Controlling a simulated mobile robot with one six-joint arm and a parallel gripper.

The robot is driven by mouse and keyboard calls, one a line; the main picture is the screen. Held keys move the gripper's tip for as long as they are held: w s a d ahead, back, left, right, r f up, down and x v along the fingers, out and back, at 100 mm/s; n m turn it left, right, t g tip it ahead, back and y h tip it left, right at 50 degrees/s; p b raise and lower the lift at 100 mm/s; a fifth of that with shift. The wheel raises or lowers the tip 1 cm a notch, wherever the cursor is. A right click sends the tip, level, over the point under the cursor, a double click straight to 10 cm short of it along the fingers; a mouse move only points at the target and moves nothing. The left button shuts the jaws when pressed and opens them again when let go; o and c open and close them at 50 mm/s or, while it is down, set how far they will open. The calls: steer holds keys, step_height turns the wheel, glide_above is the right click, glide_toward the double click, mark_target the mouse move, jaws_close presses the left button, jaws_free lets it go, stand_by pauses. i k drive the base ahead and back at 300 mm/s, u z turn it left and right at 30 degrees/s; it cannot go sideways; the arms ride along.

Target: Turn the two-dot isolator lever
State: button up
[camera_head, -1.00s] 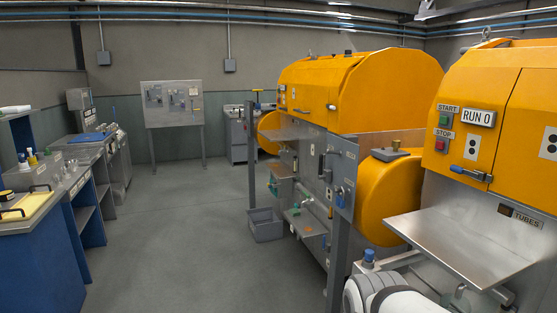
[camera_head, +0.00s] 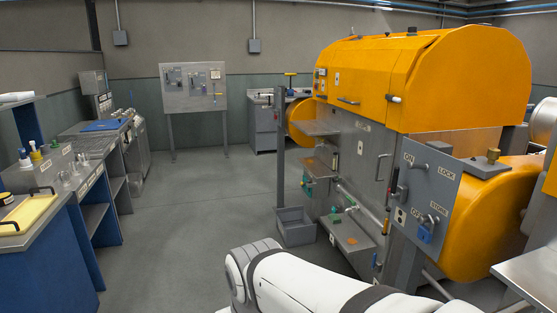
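A grey isolator panel (camera_head: 462,193) stands at the right, on the near end of the orange machine. On its left edge is a dark switch with a short lever (camera_head: 401,191), and a small white plate with dark dots (camera_head: 400,214) sits below it. The dots are too small to count surely. A blue padlock (camera_head: 425,233) hangs on the panel near a STORE label. My gripper is out of view; only a white link of my arm shows at the bottom.
The orange-hooded machine (camera_head: 420,80) fills the right. A grey bin (camera_head: 295,226) stands on the floor by a post. A steel shelf (camera_head: 530,270) juts out at the lower right. Blue benches (camera_head: 45,260) line the left. The floor between is clear.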

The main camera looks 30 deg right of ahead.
mark_target(392, 194)
steer(key=z, duration=0.35)
steer(key=i, duration=1.05)
steer(key=z, duration=0.75)
steer(key=k, duration=0.9)
steer(key=z, duration=0.15)
steer(key=i, duration=0.95)
steer(key=u, duration=0.05)
